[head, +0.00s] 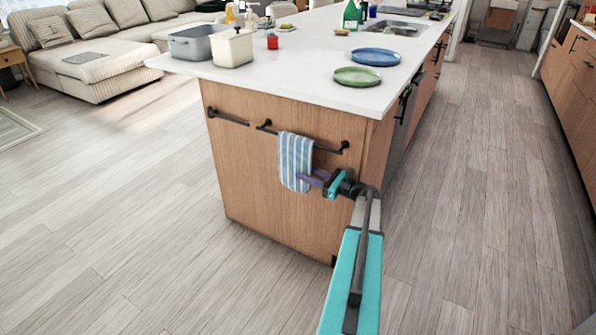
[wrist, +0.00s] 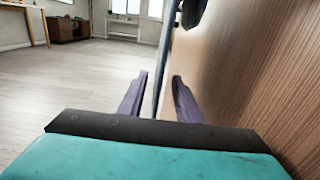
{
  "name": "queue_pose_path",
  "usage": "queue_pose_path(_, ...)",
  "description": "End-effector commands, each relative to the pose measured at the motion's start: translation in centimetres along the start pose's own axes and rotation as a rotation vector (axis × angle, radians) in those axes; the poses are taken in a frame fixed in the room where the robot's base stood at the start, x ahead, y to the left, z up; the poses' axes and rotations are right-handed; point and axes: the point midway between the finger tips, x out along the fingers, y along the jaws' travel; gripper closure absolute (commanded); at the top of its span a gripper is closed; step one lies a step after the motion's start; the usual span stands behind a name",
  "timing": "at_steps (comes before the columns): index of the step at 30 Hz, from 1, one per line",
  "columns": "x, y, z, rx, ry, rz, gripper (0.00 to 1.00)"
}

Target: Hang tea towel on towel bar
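The tea towel (head: 293,155), striped blue and white, hangs draped over the dark towel bar (head: 328,149) on the island's wooden end panel. My gripper (head: 306,179) is at the towel's right edge, below the bar. In the wrist view my gripper (wrist: 160,76) has its two purple fingers apart. The towel (wrist: 166,50) shows edge-on as a thin grey-blue strip between them, with gaps visible on both sides. A dark part at the top of the wrist view, likely the bar or its mount, is only partly seen. The towel's back side is hidden.
A second dark bar (head: 228,117) is on the same panel to the left. The white countertop (head: 310,75) overhangs above, with a green plate (head: 357,77), a blue plate (head: 375,57) and tubs. The wooden floor (head: 130,240) left of the island is clear.

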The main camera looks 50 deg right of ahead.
Motion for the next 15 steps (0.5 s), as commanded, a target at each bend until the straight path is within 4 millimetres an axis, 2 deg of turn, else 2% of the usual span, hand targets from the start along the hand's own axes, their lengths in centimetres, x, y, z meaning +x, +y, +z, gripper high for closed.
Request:
queue_pose_path(1,-1.0,0.0,0.1,0.0,0.0,-0.002,0.69)
queue_pose_path(9,-5.2,0.0,0.0,0.001,0.0,-0.002,0.69)
queue_pose_path(15,-6.9,0.0,0.0,0.001,0.0,-0.001,0.69)
